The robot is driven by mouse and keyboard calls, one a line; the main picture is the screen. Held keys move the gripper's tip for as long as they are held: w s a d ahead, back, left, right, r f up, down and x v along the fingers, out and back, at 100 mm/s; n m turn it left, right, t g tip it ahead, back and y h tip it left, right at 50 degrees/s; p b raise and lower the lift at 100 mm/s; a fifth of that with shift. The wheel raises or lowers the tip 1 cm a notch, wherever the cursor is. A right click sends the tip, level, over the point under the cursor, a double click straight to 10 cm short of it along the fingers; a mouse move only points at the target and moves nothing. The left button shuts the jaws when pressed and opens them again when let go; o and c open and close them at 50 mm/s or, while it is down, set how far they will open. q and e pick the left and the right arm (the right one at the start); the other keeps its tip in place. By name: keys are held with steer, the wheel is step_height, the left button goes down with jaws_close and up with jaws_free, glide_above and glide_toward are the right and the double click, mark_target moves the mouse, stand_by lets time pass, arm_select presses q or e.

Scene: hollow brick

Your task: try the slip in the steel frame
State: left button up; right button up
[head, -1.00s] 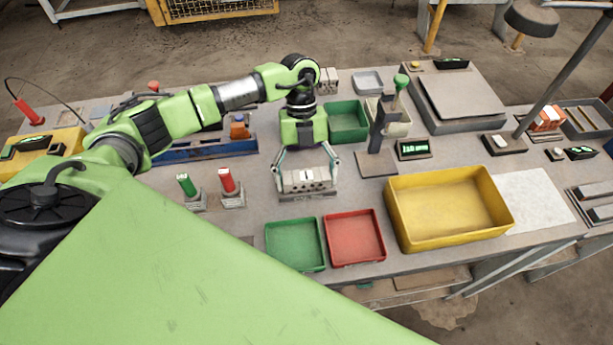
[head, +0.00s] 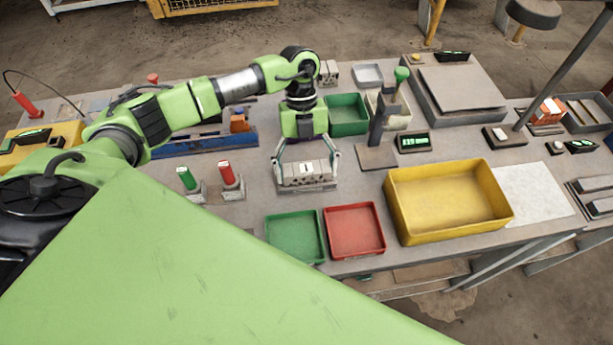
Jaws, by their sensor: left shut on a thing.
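My left gripper (head: 306,158) is shut on a pale grey block (head: 305,171) with dark holes and a small white label marked with a dark stroke. The fingers hold the block at its two ends. A low grey metal piece (head: 312,187) shows just under the block and may be the steel frame. I cannot tell whether the block rests in it, on it, or just above it. My right gripper is out of view.
A green tray (head: 295,238), a red tray (head: 354,231) and a yellow bin (head: 447,203) stand along the front edge. Green and red handled tools (head: 230,181) stand left of the block. A post stand (head: 377,156) with a green knob is to its right.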

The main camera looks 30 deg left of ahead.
arm_select(q)
steer(key=shift+r+p, duration=2.6)
steer(key=shift+r, duration=0.8)
